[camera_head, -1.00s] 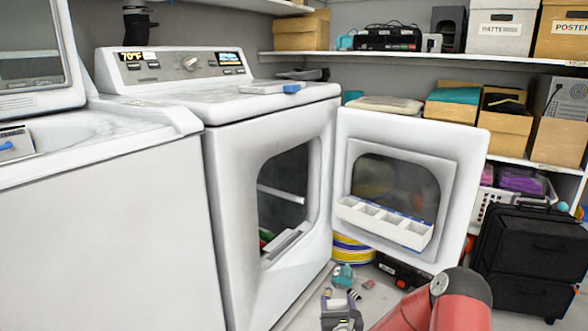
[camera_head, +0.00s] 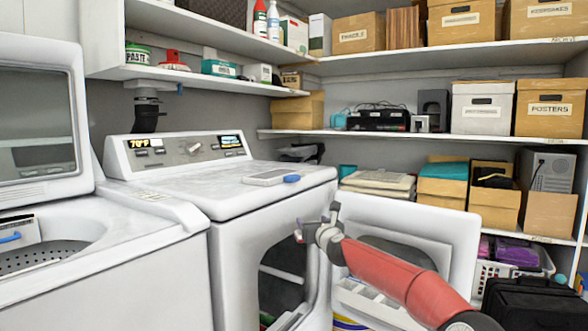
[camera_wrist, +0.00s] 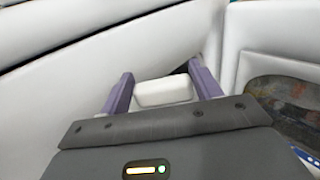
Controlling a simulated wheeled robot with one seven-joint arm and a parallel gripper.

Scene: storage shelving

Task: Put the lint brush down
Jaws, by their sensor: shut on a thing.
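My gripper (camera_head: 304,229) is raised in front of the dryer's front, beside the open dryer door. In the wrist view, its two purple fingers (camera_wrist: 160,76) are shut on a white, rounded block, which I take to be the lint brush (camera_wrist: 163,92). Only this part of it shows there; the rest is hidden behind the gripper body. In the head view the held thing is too small to make out clearly. The dryer top (camera_head: 225,185) is a little above and to the left of my gripper.
The open dryer door (camera_head: 450,240) stands right of my gripper. The washer (camera_head: 110,275) is open at the left. Shelves with boxes (camera_head: 485,107) fill the back. Much of the dryer top is clear.

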